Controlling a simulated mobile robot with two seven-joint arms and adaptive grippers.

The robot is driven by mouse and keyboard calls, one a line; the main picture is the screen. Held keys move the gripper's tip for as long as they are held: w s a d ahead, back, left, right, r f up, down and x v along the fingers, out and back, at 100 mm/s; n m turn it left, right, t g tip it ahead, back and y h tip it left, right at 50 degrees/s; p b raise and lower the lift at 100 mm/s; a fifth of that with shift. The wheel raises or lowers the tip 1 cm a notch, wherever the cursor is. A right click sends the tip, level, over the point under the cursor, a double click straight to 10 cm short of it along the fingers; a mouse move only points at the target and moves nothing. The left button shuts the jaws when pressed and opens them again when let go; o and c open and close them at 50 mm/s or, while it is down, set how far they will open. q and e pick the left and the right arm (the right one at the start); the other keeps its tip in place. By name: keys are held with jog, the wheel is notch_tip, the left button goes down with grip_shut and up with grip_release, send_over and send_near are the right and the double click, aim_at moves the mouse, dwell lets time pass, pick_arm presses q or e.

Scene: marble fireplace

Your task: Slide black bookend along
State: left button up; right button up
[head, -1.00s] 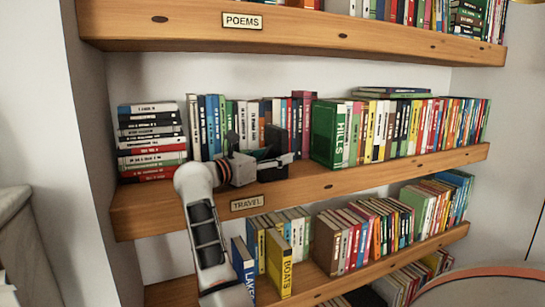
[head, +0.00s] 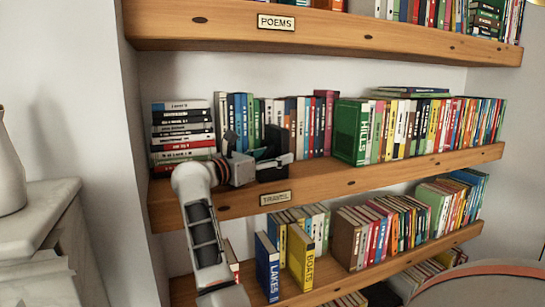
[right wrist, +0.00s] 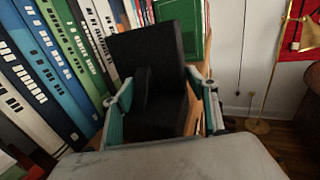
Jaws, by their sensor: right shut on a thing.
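The black bookend (head: 277,139) stands upright on the middle shelf (head: 340,184), in front of the row of upright books. It also shows in the right wrist view as a dark plate with a lower block (right wrist: 150,60). My right gripper (head: 272,165) is at the bookend's lower part. In the right wrist view its teal-edged fingers (right wrist: 160,112) stand on both sides of the bookend's block and are shut on it. Part of the bookend is hidden behind the gripper in the head view. My left gripper is not in view.
A flat stack of books (head: 183,133) lies left of the gripper. Books stand on the shelf below, including BOATS (head: 301,258).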

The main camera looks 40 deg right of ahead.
jog(key=shift+f, duration=0.1)
jog(key=o, duration=1.6)
jog(key=shift+w, duration=0.1)
jog(key=shift+r, duration=0.3)
notch_tip(320, 180, up, 10)
jog(key=shift+f, duration=0.25)
